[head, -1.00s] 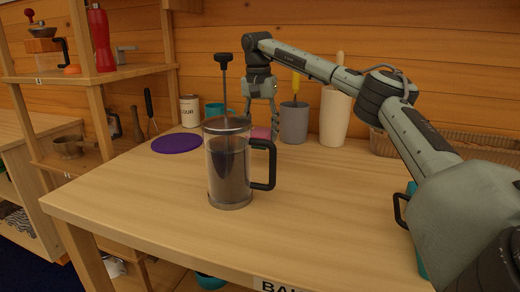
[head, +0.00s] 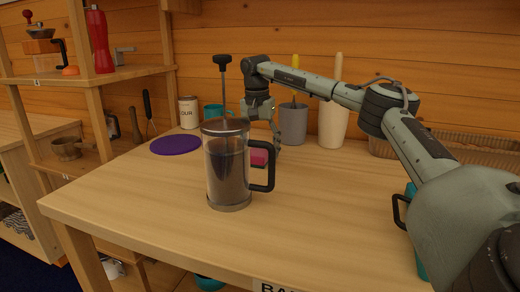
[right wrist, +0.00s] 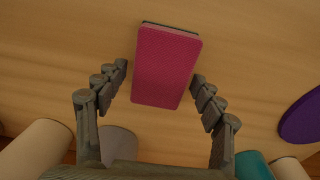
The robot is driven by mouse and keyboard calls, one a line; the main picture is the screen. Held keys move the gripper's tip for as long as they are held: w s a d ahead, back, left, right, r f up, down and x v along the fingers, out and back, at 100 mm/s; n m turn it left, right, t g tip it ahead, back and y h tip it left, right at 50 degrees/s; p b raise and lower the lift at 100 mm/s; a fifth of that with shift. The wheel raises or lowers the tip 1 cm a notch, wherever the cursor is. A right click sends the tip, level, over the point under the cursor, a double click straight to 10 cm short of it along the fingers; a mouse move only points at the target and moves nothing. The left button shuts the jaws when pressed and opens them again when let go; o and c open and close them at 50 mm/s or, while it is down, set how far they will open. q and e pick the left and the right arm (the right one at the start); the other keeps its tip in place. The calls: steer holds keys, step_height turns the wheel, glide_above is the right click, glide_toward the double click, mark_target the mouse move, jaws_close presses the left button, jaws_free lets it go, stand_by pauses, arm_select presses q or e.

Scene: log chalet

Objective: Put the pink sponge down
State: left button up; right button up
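The pink sponge (head: 259,157) shows through the handle opening of the French press and looks to be at the tabletop. In the right wrist view the sponge (right wrist: 167,66) lies between the fingers, pink face toward the camera, with a dark edge on its far side. My right gripper (head: 264,142) is just above and around the sponge, behind the press. In the wrist view its fingers (right wrist: 160,78) are spread, with a narrow gap on each side of the sponge. The press hides part of the sponge and gripper. My left gripper is not in view.
The French press (head: 227,175) stands in front of the sponge. Behind are a grey cup (head: 293,125), a white container (head: 334,118), a teal mug (head: 213,111) and a can (head: 188,113). A purple disc (head: 176,144) lies left. The front tabletop (head: 310,220) is clear.

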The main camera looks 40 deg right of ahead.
mark_target(260, 150)
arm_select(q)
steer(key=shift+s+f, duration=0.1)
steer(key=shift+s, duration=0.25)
arm_select(e)
steer(key=shift+r, duration=0.6)
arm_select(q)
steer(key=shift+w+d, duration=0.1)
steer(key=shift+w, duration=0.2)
arm_select(e)
step_height(260, 150, up, 11)
steer(key=a, duration=0.1)
steer(key=shift+s, duration=0.15)
steer(key=f, duration=0.7)
steer(key=d+f, duration=0.1)
steer(key=f, duration=0.3)
steer(key=shift+f, duration=0.35)
step_height(260, 150, up, 2)
steer(key=shift+r, duration=0.45)
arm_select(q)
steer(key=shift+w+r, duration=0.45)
arm_select(e)
steer(key=shift+r, duration=0.15)
